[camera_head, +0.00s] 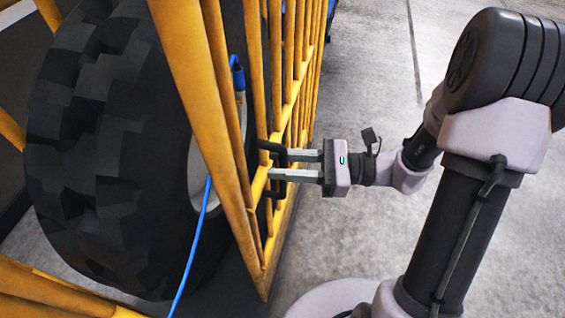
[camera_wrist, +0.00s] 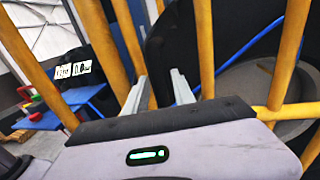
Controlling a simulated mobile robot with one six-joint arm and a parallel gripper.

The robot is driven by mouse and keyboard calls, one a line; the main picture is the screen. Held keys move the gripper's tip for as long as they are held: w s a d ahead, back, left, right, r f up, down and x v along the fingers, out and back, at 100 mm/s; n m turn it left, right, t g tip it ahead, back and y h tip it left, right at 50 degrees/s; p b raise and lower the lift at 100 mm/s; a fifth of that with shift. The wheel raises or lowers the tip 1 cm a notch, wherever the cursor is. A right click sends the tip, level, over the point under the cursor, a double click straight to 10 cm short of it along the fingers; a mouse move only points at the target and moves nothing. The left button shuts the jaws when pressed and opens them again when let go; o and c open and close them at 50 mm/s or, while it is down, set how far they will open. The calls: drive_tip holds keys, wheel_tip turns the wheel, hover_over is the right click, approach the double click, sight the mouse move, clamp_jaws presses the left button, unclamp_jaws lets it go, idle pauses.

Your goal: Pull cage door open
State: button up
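The yellow barred cage door (camera_head: 267,220) stands in front of a large black tyre, with a black bracket-shaped handle (camera_head: 284,162) on its outer side. My gripper (camera_head: 281,164) comes from the right and points at the door. Its two pale fingers are parallel and apart, with their tips at the handle. Whether they touch it, I cannot tell. In the wrist view the fingers (camera_wrist: 159,76) are also apart, close to yellow bars (camera_wrist: 205,50).
The tyre (camera_head: 100,150) fills the cage. The grey concrete floor (camera_head: 365,75) right of the door is clear apart from my arm. The wrist view shows a blue table (camera_wrist: 75,100) behind, at left.

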clamp_jaws()
idle(1.2)
